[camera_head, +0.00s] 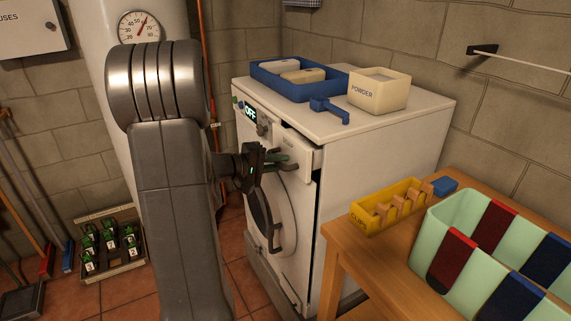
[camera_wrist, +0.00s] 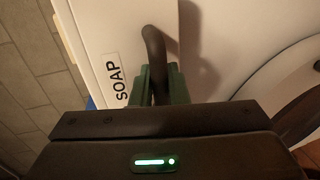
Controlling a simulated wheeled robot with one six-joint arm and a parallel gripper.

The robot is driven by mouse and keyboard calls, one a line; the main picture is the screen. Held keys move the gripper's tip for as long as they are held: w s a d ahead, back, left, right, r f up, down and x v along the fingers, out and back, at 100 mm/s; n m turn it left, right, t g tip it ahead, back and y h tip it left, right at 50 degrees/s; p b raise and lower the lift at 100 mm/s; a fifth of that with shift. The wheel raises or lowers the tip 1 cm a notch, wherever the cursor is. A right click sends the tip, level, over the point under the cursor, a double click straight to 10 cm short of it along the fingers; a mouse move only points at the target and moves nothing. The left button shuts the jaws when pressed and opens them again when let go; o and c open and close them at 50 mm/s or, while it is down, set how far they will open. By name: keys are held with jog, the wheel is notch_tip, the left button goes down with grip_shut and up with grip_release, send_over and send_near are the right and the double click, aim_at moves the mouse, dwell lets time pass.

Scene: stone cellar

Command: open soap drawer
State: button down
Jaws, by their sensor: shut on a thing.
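The soap drawer (camera_head: 296,147) is at the upper front of the white washing machine (camera_head: 385,150). Its front stands out from the machine, with a dark gap behind its top edge. In the wrist view the drawer front (camera_wrist: 112,45) carries a SOAP label (camera_wrist: 118,80). My gripper (camera_head: 284,163) is at the drawer front. In the wrist view its green fingers (camera_wrist: 162,85) are shut around the dark curved handle (camera_wrist: 154,45). My arm and wrist hide part of the machine's front in the head view.
The round door (camera_head: 270,220) is below the drawer. A blue tray (camera_head: 285,82), a blue scoop (camera_head: 328,110) and a POWDER box (camera_head: 378,92) stand on top. A wooden table (camera_head: 350,260) with a yellow clips box (camera_head: 388,207) stands close at the right.

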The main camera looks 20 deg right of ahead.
jog(key=f+b+v, duration=0.2)
jog(key=b+v, duration=0.1)
jog(key=v, duration=0.8)
jog(key=shift+a+b, duration=0.3)
jog(key=shift+a, duration=0.15)
jog(key=shift+s+f, duration=0.1)
jog(key=c, duration=1.8)
grip_release()
jog(key=shift+o, duration=0.2)
jog(key=shift+a, duration=0.1)
jog(key=v, duration=1.3)
jog(key=shift+a, duration=0.25)
jog(key=shift+s, duration=0.15)
jog(key=x, duration=1.4)
